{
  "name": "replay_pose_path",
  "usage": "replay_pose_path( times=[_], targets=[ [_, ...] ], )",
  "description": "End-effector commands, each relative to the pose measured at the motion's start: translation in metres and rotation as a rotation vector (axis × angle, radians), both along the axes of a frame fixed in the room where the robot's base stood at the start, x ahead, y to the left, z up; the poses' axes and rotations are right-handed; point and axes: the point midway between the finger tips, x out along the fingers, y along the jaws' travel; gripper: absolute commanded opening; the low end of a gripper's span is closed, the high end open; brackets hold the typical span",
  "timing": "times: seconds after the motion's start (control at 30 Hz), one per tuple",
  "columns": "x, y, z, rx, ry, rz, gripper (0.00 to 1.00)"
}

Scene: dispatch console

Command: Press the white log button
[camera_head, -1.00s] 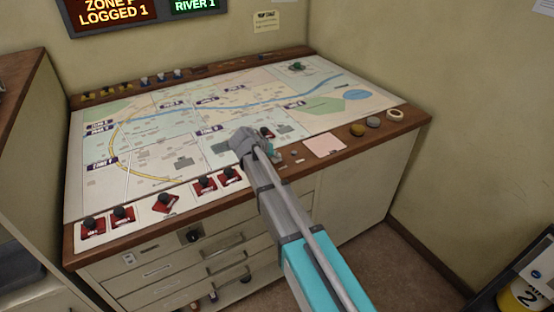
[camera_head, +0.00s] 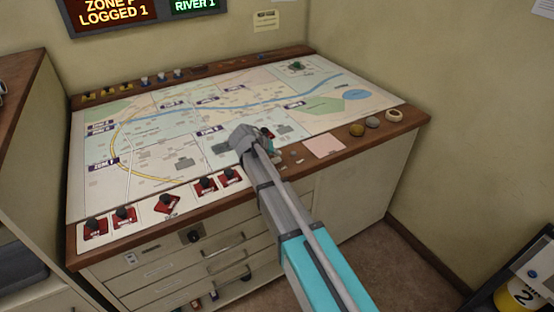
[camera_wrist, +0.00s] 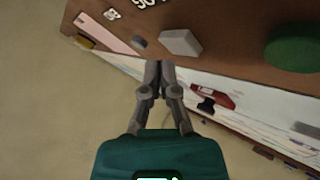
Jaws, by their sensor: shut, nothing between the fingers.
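A pale, block-shaped piece (camera_wrist: 180,42) stands on the brown wooden edge in the wrist view. It may be the white log button, but I cannot read a label on it. My gripper (camera_wrist: 159,66) is shut and empty, with its fingertips just below this block in the picture. I cannot tell whether they touch it. In the head view my arm hides the fingertips, and small pale pieces (camera_head: 300,161) show on the wooden edge just right of the wrist.
A green round button (camera_wrist: 292,50) and a small grey piece (camera_wrist: 140,43) flank the pale block. A pink pad (camera_head: 325,144) lies right of my wrist. Several red switches (camera_head: 167,204) line the front edge left of my arm. The map board (camera_head: 180,130) is flat and mostly clear.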

Motion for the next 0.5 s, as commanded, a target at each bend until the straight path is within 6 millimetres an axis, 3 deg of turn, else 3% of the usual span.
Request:
replay_pose_path(
  times=[0.5],
  targets=[
    [0.000, 0.000, 0.031, 0.000, 0.000, 0.000, 0.00]
  ],
)
